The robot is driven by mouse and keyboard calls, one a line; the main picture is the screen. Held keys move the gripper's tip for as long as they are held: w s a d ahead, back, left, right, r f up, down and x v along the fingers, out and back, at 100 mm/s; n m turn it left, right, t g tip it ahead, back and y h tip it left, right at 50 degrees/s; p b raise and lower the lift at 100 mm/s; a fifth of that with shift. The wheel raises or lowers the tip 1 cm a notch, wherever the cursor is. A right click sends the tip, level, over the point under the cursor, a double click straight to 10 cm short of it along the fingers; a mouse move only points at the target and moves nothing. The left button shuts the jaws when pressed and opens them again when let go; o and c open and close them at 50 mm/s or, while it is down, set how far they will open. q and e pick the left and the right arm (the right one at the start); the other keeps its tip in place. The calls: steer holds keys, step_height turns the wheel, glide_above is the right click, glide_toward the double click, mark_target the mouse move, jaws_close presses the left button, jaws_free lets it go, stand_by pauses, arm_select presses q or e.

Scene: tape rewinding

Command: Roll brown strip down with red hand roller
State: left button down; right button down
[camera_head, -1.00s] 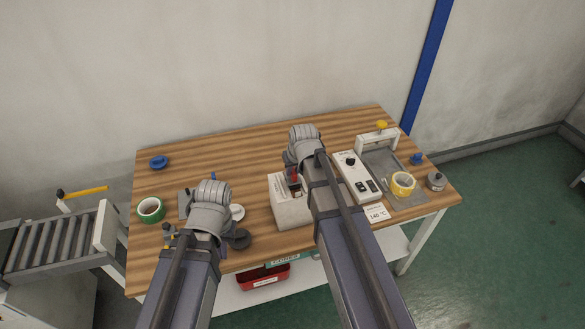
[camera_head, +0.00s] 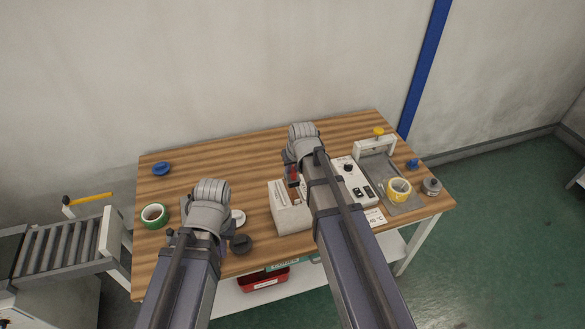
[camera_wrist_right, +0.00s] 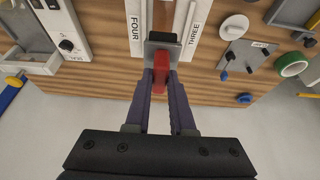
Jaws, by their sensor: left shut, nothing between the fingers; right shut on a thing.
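My right gripper (camera_wrist_right: 161,80) is shut on the red hand roller (camera_wrist_right: 161,65), gripping its red handle. The strip runs between white faces marked FOUR and THREE on a white block (camera_head: 291,215). In the head view my right arm and wrist hide most of the roller and strip; only a bit of red (camera_head: 293,175) shows. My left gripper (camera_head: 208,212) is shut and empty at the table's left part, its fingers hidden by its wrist.
A green tape roll (camera_head: 154,216), blue knob (camera_head: 161,169), white disc (camera_head: 238,217) and dark round piece (camera_head: 241,244) lie left of the block. A white control box (camera_head: 351,183), grey tray with yellow tape (camera_head: 399,190) and small jar (camera_head: 431,187) stand right. The table's back middle is clear.

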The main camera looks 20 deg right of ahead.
steer(key=shift+r+p, duration=1.35)
steer(key=shift+r, duration=0.3)
